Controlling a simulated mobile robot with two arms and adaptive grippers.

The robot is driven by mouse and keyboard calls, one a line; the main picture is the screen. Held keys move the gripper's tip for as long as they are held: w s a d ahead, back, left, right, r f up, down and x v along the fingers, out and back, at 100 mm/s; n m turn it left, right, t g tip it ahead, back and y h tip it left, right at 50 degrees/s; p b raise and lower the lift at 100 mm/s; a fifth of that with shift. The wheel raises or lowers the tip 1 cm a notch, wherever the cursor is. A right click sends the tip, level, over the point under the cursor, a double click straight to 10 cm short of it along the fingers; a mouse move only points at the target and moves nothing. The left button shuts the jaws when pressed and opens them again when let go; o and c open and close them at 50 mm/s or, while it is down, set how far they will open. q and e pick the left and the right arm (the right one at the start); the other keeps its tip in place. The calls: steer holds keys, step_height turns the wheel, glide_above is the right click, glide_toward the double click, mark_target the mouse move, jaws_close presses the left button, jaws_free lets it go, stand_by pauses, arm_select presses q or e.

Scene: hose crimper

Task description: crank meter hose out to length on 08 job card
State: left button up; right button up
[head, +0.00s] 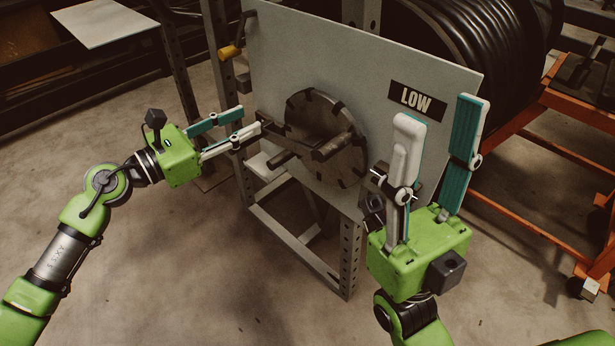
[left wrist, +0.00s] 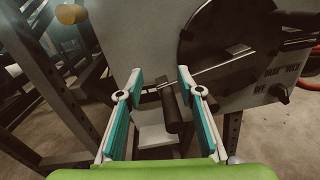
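A dark round crank disc (head: 335,140) with notches around its rim is mounted on the grey panel (head: 285,60). A bar crosses its face, and a short dark handle (head: 284,160) sticks out from it. My left gripper (head: 251,121) is open at the left edge of the disc. In the left wrist view the disc (left wrist: 215,35) is at upper right, and a dark cylindrical handle (left wrist: 171,112) shows between the spread fingers, with no grip on it. My right gripper (head: 440,110) is open and empty, fingers up, in front of the panel's right part. No readable job card shows.
A yellow-orange grip (head: 231,51) is at the panel's left. A pale sheet (head: 102,23) lies at back left. The front floor is clear.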

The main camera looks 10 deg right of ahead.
arm_select(q)
steer(key=v, duration=1.2)
steer(key=shift+r, duration=0.1)
